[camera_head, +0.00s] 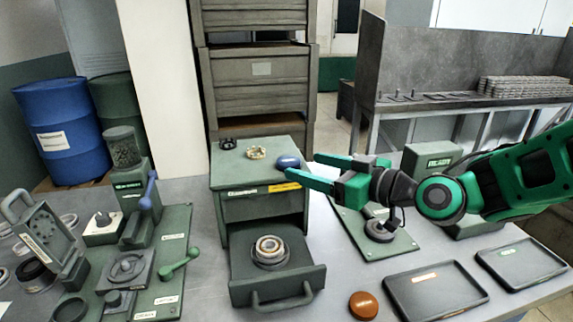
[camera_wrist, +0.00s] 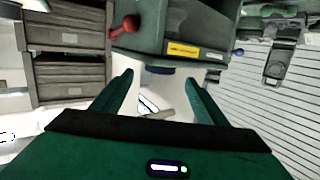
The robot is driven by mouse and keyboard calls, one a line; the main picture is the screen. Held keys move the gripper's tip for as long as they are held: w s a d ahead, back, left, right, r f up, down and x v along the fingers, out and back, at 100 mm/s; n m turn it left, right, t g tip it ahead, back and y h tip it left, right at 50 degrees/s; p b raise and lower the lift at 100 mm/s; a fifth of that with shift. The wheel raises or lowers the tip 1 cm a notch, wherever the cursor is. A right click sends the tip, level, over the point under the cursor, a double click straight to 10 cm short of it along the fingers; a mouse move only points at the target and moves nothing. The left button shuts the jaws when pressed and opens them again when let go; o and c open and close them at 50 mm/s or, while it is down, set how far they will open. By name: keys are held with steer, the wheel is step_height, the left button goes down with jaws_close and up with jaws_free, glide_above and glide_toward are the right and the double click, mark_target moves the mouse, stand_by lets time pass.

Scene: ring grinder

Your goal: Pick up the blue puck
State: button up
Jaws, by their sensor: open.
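The blue puck (camera_head: 288,161) lies near the right edge of the top of a small grey-green drawer cabinet (camera_head: 232,177) in the head view. My gripper (camera_head: 303,164) is open, with its two green fingers pointing left at the puck. The fingertips are at or just short of the puck's right side; I cannot tell if they touch it. In the wrist view, a dark blue shape (camera_wrist: 160,71), likely the puck, shows between the open fingers, near the cabinet's yellow label. Nothing is held.
A cream ring (camera_head: 256,152) and a black ring (camera_head: 228,144) are also on the cabinet top. The drawer (camera_head: 277,283) below is open with a ring part inside. An orange puck (camera_head: 363,305) and two dark trays (camera_head: 435,290) are on the table at the right.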

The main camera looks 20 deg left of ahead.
mark_target(293, 163)
steer(key=shift+x, duration=2.55)
steer(key=c, duration=1.2)
steer(key=shift+r, duration=0.2)
